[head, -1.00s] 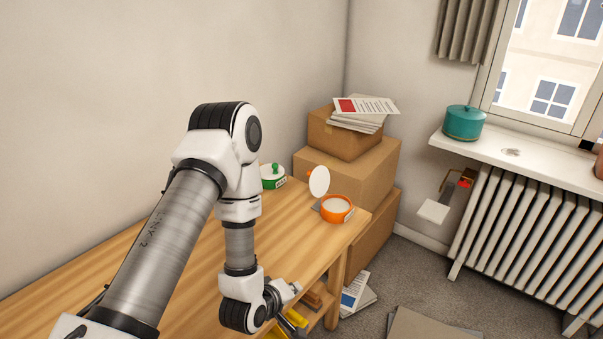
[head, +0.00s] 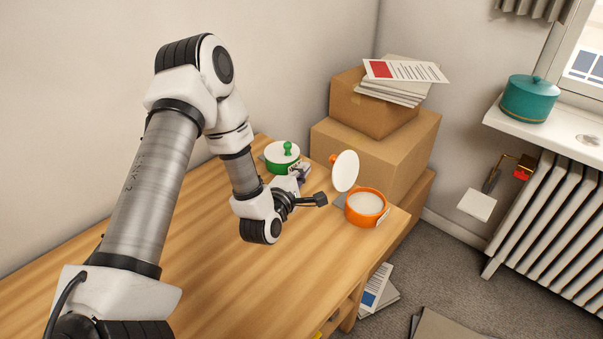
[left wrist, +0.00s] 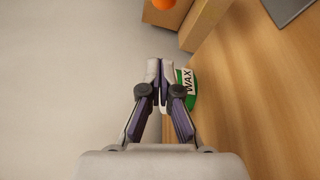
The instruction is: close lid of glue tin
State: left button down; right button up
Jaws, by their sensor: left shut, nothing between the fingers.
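An orange tin (head: 366,207) stands near the far right corner of the wooden table; its label is too small to read. Its white lid (head: 345,171) with an orange knob (head: 333,159) stands up, open, at the tin's back left edge. My left gripper (head: 302,170) is beside the green tin and left of the open lid, partly hidden by its own wrist. In the left wrist view its fingertips (left wrist: 160,70) meet with nothing between them. An orange round part (left wrist: 164,3) shows at that view's top edge. My right gripper is not in view.
A green tin (head: 283,158) with its lid on stands behind my gripper; its label reads WAX (left wrist: 188,88). Stacked cardboard boxes (head: 365,148) stand beyond the table's end. The table's front part (head: 240,285) is clear. A teal pot (head: 530,98) sits on the sill.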

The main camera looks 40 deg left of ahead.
aim_at(339, 169)
pick_arm(q)
jog(key=x, duration=0.7)
jog(key=d, duration=0.1)
jog(key=s+d, duration=0.1)
jog(key=d+p, duration=0.1)
jog(key=d, duration=0.1)
jog(key=shift+s+r, duration=0.2)
jog(key=shift+r, duration=0.2)
jog(key=shift+w, duration=0.1)
